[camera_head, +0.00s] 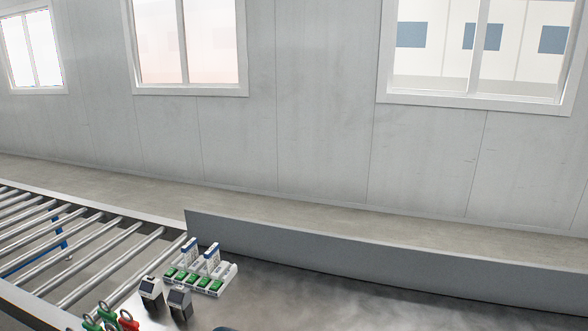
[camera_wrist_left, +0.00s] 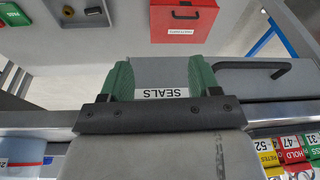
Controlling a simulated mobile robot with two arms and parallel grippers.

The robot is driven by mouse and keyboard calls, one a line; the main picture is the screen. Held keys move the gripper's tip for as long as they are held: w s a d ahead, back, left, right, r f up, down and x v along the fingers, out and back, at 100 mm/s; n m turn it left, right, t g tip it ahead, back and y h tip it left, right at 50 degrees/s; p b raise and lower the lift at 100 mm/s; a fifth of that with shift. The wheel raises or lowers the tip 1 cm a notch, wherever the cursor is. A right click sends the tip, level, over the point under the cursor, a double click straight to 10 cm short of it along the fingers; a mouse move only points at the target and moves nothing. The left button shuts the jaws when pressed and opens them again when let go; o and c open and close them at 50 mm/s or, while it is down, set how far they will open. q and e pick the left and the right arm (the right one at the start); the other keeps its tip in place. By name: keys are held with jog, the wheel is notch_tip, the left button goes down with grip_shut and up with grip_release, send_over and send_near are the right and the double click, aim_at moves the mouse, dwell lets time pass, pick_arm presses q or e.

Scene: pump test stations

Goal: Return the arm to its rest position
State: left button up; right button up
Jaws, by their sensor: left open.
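My left gripper (camera_wrist_left: 160,72) shows in the left wrist view, with two green fingers standing apart on a dark bar. It is open, and I see nothing held between the fingers. Behind the gap is a grey surface with a white label reading "SEALS" (camera_wrist_left: 162,93), upside down in the picture. I cannot tell how far the fingers are from it. A black handle (camera_wrist_left: 254,66) is right of the fingers. Neither gripper is clearly visible in the head view, and my right gripper is in neither view.
The head view shows a roller conveyor (camera_head: 85,255) at left and a metal table (camera_head: 330,305) with a raised grey back edge. A white rack (camera_head: 228,274) and two small dark-screened devices (camera_head: 150,291) (camera_head: 179,302) stand there. A red box (camera_wrist_left: 183,20) shows in the wrist view.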

pick_arm(q)
jog(key=s+f+g, duration=0.1)
jog(key=s+f, duration=0.2)
jog(key=f, duration=0.7)
jog(key=s+f, duration=0.4)
jog(key=f, duration=0.7)
jog(key=s+a+f+g, duration=0.1)
jog(key=s+a+f, duration=0.2)
jog(key=s+f, duration=0.6)
jog(key=s, duration=0.3)
